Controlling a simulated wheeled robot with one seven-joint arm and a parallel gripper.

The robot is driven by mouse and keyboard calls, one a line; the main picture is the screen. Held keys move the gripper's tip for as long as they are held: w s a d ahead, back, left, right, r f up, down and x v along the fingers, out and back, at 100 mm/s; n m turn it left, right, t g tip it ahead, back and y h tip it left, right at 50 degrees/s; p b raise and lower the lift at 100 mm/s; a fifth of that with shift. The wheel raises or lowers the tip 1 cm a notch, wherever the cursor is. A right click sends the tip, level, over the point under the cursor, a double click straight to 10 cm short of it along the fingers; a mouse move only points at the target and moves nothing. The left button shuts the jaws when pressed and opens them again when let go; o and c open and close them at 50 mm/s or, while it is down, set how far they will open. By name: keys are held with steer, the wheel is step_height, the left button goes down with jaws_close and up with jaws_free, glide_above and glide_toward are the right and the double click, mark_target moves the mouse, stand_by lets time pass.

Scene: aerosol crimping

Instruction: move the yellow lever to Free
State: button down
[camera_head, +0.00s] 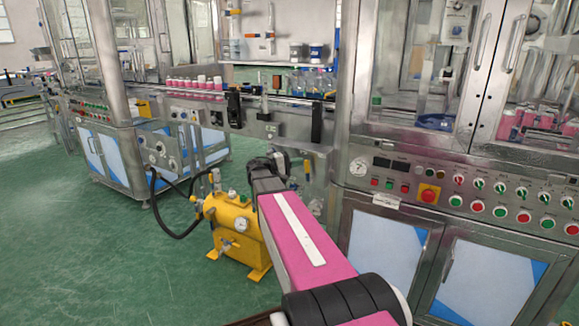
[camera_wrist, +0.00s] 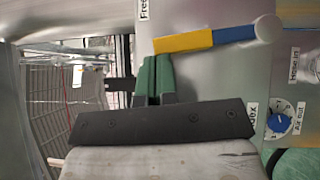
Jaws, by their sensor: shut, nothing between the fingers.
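In the wrist view, the yellow lever (camera_wrist: 183,42) has a blue section towards its right end and a white round knob (camera_wrist: 267,27). It lies nearly level, its right end slightly higher. A "Free" label (camera_wrist: 143,9) is at the top, left of the lever. Another label, seemingly "Index" (camera_wrist: 252,114), is lower right. My gripper (camera_wrist: 157,60) has green fingers, shut and empty, with tips right at the lever's yellow left part. I cannot tell whether they touch it.
A blue dial (camera_wrist: 281,122) marked "air out" sits right of the gripper in the wrist view. In the head view, a yellow tank (camera_head: 232,222) stands on the floor left of my arm. A control panel (camera_head: 480,195) with buttons is at right. Green floor (camera_head: 90,260) is clear at left.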

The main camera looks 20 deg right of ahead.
steer(key=shift+s+d+r+m+t+y, duration=0.1)
steer(key=shift+s+d+m+t+y, duration=0.1)
steer(key=shift+s+d+m+y, duration=0.6)
steer(key=shift+s+d+r+m+t+y, duration=0.2)
steer(key=shift+s+d+m+y, duration=0.35)
steer(key=shift+s, duration=0.45)
steer(key=shift+s+d+r+m+t+y, duration=0.1)
steer(key=shift+s+d+m+t+y, duration=0.1)
steer(key=shift+s+d+m+y, duration=0.6)
steer(key=shift+s+f+n, duration=0.1)
steer(key=shift+s+n, duration=0.05)
steer(key=shift+n, duration=0.1)
steer(key=shift+a, duration=0.1)
